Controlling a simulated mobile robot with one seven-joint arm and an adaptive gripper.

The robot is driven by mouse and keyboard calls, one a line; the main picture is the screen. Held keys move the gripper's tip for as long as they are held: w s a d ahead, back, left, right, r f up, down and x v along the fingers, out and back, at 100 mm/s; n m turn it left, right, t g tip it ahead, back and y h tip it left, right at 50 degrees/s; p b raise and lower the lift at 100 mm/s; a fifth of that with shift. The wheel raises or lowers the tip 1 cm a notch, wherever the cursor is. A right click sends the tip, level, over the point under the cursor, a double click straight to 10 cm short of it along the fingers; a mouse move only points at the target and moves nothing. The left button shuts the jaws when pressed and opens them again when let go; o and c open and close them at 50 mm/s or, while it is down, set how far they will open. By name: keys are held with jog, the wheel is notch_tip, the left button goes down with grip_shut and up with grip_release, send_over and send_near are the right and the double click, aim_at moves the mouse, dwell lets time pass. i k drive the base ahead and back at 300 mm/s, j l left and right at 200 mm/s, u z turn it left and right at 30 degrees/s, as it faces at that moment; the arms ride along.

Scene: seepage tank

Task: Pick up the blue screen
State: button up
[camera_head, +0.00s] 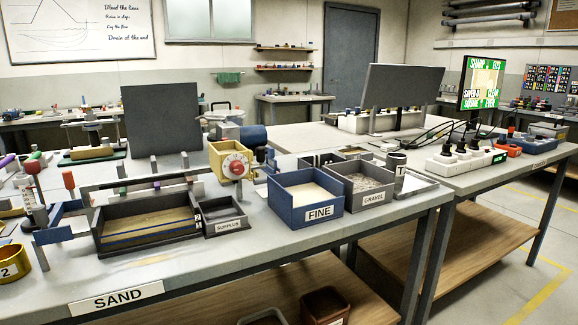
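I cannot tell for certain which thing is the blue screen. A blue upright piece (68,209) stands at the left end of the sand-filled dark tank (150,246) on the near bench. A thin blue strip also runs along inside the tank, close to its front wall. Both are small in this view, and no mesh can be made out. My gripper is not in view.
A blue FINE bin (318,211), a GRAVEL bin (372,198) and a SURPLUS tray (224,226) stand right of the tank. A dark panel (162,122) rises behind it. A yellow cup (12,264) is at far left. The bench front (200,262) is clear.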

aim_at(270, 160)
jog(key=l+u, duration=0.15)
jog(key=u, duration=0.3)
jog(key=l+u, duration=0.15)
jog(key=u, duration=0.3)
jog(key=l+u, duration=0.3)
jog(key=l, duration=0.3)
jog(key=k+l+u, duration=0.1)
jog(key=l+u, duration=0.2)
jog(key=l, duration=0.25)
jog(key=k+l, duration=0.1)
jog(key=l, duration=0.3)
jog(key=k+l, duration=0.1)
jog(key=l, duration=0.25)
jog(key=l+u, duration=0.1)
jog(key=l, duration=0.3)
jog(key=k+l, duration=0.15)
jog(key=l, duration=0.2)
jog(key=k+l, duration=0.15)
jog(key=l, duration=0.2)
jog(key=i, duration=1.55)
